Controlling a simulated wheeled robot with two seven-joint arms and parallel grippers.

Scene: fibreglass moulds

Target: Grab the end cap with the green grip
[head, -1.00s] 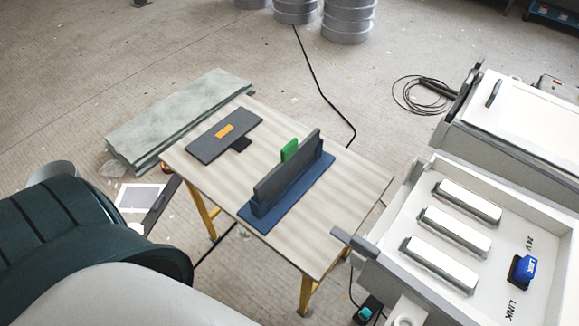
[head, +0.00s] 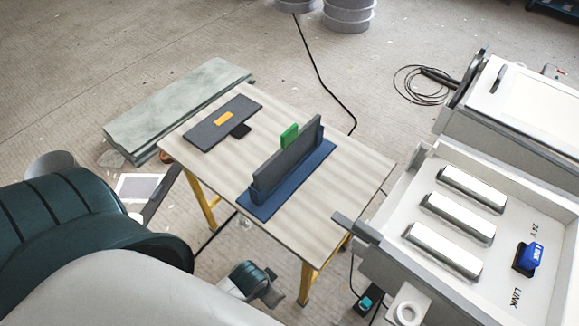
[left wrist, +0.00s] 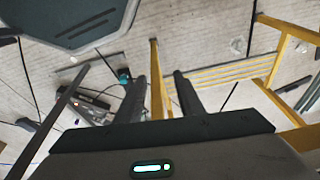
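The end cap with the green grip (head: 290,135) is a dark grey panel (head: 288,162) standing upright in a blue holder (head: 262,203) on the small table. A second dark end cap with an orange grip (head: 222,119) lies flat at the table's far left. My left gripper (left wrist: 160,95) is open and empty in the left wrist view, its two dark fingers apart. In the head view, part of my left arm's end shows low, in front of the table's near edge. My right gripper is in no view.
The wooden table (head: 318,208) has yellow legs, seen close in the left wrist view (left wrist: 157,80). A pale green slab (head: 180,108) lies beyond its left edge. An open grey case (head: 435,200) with metal bars stands at right. A cable crosses the floor behind.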

